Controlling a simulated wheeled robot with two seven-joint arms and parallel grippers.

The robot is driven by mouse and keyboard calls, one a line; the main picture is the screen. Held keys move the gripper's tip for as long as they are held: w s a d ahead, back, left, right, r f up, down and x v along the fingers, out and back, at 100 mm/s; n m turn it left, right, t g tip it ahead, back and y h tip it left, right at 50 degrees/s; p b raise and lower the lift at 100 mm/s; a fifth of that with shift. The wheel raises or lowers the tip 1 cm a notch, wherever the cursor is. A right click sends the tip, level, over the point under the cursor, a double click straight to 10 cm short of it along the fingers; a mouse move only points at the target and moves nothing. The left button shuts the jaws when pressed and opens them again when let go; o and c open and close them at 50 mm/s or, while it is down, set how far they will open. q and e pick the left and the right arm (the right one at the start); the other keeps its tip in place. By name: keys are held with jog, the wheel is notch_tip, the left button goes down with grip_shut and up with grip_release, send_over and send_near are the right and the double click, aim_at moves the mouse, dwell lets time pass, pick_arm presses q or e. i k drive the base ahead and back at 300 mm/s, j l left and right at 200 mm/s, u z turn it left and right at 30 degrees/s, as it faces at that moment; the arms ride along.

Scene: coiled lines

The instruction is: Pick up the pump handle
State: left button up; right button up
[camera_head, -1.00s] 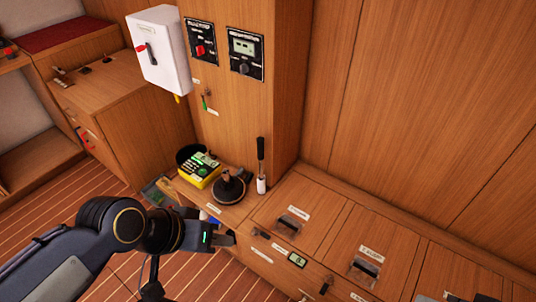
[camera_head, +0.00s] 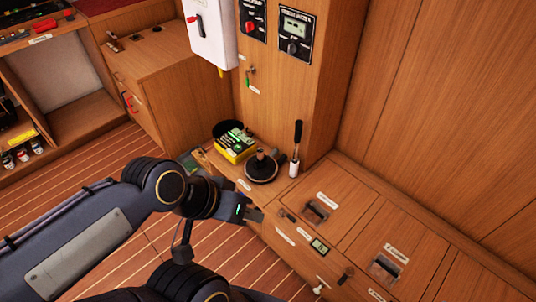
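The likely pump handle (camera_head: 298,134) is a slim upright black grip. It stands in a white cylindrical base at the back of the low wooden counter, close to the wall panel. A round black fitting (camera_head: 261,167) with a short knob sits just left of it. My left gripper (camera_head: 256,214) is in front of the counter's near edge, below and left of the handle and clear of it. Nothing shows in it, but its fingers are small and dark, so their opening is unclear. My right gripper is out of view.
A yellow device (camera_head: 235,146) and a black bowl (camera_head: 225,130) stand left of the fitting. Wooden lockers with recessed latches (camera_head: 316,212) run to the right. A white switch box (camera_head: 209,33) hangs above. Open floor (camera_head: 100,170) lies to the left.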

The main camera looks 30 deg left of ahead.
aim_at(299, 123)
jog(key=i+j+z, duration=0.2)
jog(key=z, duration=0.15)
jog(key=i+j+z, duration=0.15)
jog(key=j+z, duration=0.25)
